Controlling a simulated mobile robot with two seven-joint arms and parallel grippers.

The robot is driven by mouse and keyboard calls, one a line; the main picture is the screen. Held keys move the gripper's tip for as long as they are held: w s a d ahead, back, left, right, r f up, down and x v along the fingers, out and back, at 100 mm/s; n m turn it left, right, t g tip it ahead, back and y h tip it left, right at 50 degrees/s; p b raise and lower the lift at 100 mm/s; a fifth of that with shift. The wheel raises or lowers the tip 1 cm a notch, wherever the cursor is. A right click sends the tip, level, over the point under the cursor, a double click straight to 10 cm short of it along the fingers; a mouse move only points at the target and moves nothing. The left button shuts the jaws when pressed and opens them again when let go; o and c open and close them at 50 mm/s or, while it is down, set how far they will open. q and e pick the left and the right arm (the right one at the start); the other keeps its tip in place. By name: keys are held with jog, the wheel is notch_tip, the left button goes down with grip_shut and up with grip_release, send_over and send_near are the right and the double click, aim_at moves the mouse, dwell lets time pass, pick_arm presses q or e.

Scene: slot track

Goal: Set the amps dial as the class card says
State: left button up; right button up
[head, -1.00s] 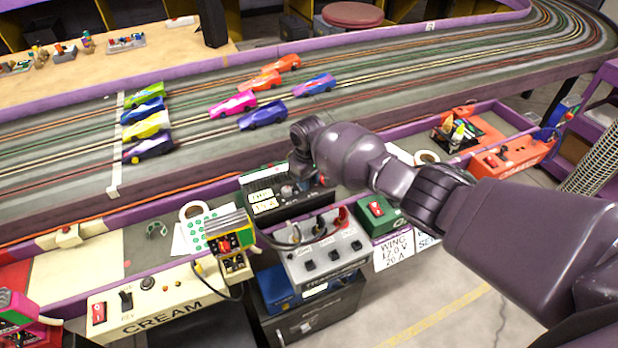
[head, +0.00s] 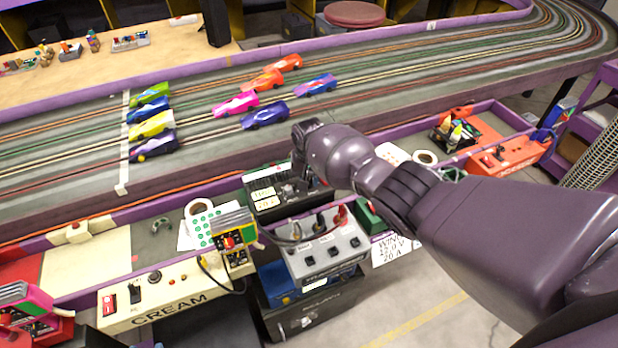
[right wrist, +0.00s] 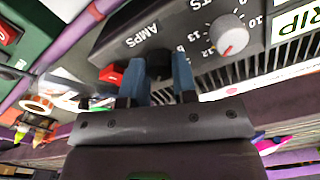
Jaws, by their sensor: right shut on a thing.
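The right wrist view shows my right gripper (right wrist: 161,70) with its blue fingers shut on the amps dial (right wrist: 160,58), under the printed word AMPS. Most of the dial and its scale are hidden by the fingers, so its setting cannot be read. In the head view the dark power supply box (head: 262,210) stands at the track's near side, with my right wrist above its right part. The class card (head: 391,251) hangs on the front edge and reads WING, 12.0 V, 20 A. The supply's two light readouts (head: 264,193) are too small to read. My left gripper is not in view.
Beside the amps dial is a grey volts dial (right wrist: 231,37) with a red pointer near 12. A grey box with posts and leads (head: 328,250) stands in front of the supply. A controller (head: 235,238) stands left, a green box (head: 369,216) right. Several cars (head: 263,114) sit on the track.

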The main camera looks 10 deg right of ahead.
dwell(0.5)
jog(key=o, duration=0.8)
jog(key=shift+o, duration=0.6)
jog(key=shift+r, duration=0.1)
notch_tip(320, 180, up, 11)
jog(key=p, duration=0.4)
jog(key=shift+f, duration=0.2)
